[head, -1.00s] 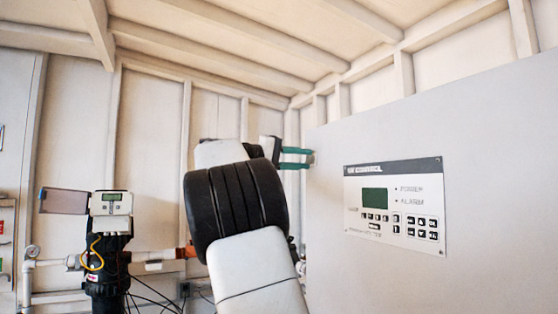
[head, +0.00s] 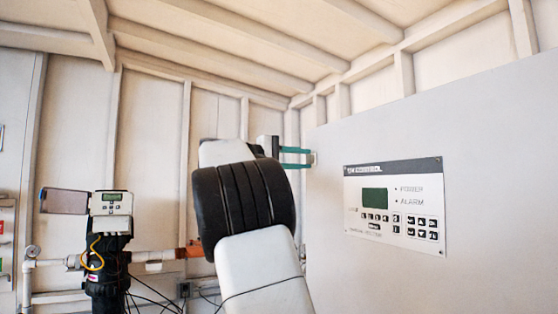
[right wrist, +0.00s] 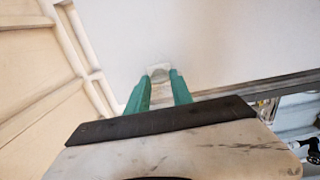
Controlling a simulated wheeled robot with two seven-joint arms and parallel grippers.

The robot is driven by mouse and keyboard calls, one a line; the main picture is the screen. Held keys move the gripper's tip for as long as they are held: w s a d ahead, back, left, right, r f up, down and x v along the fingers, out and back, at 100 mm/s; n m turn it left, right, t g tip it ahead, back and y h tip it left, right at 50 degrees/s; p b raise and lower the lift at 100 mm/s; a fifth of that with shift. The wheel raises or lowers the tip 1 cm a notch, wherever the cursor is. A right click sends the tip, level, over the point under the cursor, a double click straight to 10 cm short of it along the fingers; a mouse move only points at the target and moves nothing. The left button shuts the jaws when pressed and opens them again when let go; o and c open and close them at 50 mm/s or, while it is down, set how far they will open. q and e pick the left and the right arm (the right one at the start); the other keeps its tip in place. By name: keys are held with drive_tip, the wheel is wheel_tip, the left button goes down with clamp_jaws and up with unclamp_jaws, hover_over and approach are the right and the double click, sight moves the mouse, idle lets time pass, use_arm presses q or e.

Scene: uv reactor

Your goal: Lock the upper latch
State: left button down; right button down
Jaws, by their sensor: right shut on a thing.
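The grey cabinet (head: 450,120) fills the right of the head view. The upper latch (head: 313,158) is a small pale piece at the cabinet's left edge. My right gripper (head: 308,158) has green fingers that reach it from the left. In the right wrist view, the latch (right wrist: 160,72) sits between the tips of the fingers (right wrist: 160,80), which are shut on it. Its exact turn is too small to tell. My left gripper is in neither view.
A control panel (head: 395,208) with a green screen is on the cabinet face. A black filter housing with a grey meter (head: 111,205) and pipes (head: 55,263) stand at the left.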

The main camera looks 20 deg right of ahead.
drive_tip(key=c, duration=1.1)
unclamp_jaws()
drive_tip(key=shift+a, duration=0.1)
drive_tip(key=a, duration=0.7)
drive_tip(key=shift+s+a, duration=0.25)
drive_tip(key=shift+a, duration=0.05)
